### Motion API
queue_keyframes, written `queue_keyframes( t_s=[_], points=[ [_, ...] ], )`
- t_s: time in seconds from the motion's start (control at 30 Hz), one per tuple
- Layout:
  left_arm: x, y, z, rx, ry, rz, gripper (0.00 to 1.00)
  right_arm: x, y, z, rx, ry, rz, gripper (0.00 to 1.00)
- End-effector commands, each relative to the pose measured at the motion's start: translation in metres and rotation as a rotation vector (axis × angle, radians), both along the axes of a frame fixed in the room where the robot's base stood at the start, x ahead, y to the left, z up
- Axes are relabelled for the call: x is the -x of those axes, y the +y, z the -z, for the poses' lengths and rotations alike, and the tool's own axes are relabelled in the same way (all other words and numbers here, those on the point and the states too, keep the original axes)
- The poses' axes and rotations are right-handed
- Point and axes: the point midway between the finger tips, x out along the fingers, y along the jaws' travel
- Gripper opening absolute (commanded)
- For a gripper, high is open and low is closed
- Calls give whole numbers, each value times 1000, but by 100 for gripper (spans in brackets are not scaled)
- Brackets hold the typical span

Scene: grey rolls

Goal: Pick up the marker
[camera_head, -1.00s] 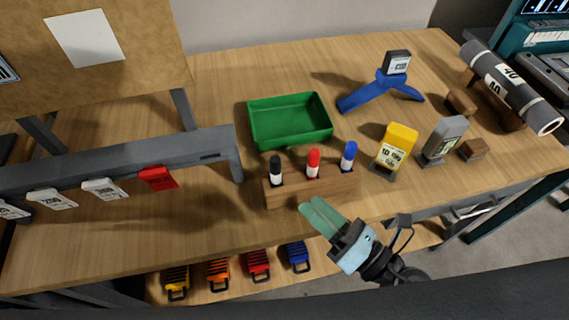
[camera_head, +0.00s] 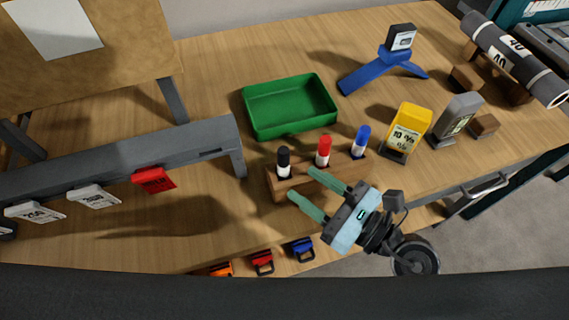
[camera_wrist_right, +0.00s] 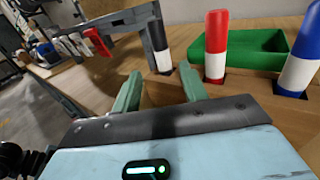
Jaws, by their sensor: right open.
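Three markers stand upright in a wooden block (camera_head: 290,190): a black marker (camera_head: 284,161) at left, a red marker (camera_head: 323,150) in the middle and a blue marker (camera_head: 361,141) at right. My right gripper (camera_head: 307,188) is open and empty, in front of the block, with its green fingers pointing toward it. In the right wrist view the black marker (camera_wrist_right: 158,45) shows beyond the gap between the fingertips (camera_wrist_right: 160,88). The red marker (camera_wrist_right: 215,48) and blue marker (camera_wrist_right: 302,58) stand to the right of that gap. My left gripper is not in view.
A green tray (camera_head: 290,128) lies behind the block. A yellow device (camera_head: 406,131) and a grey device (camera_head: 458,118) stand to the right. A grey rail (camera_head: 110,160) with hanging tags is at left. Bare table (camera_head: 205,80) lies behind the rail.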

Motion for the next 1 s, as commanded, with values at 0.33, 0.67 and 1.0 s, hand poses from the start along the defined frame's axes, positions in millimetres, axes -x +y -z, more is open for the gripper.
queue_keyframes(
  t_s=[0.33,0.67,1.0],
  points=[
    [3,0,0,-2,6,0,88,-13,16,-2,-2,0,-1,43],
    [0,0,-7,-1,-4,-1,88,-43,46,-4,-3,0,-1,43],
    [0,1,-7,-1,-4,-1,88,-46,50,-3,-1,1,-1,40]
  ],
)
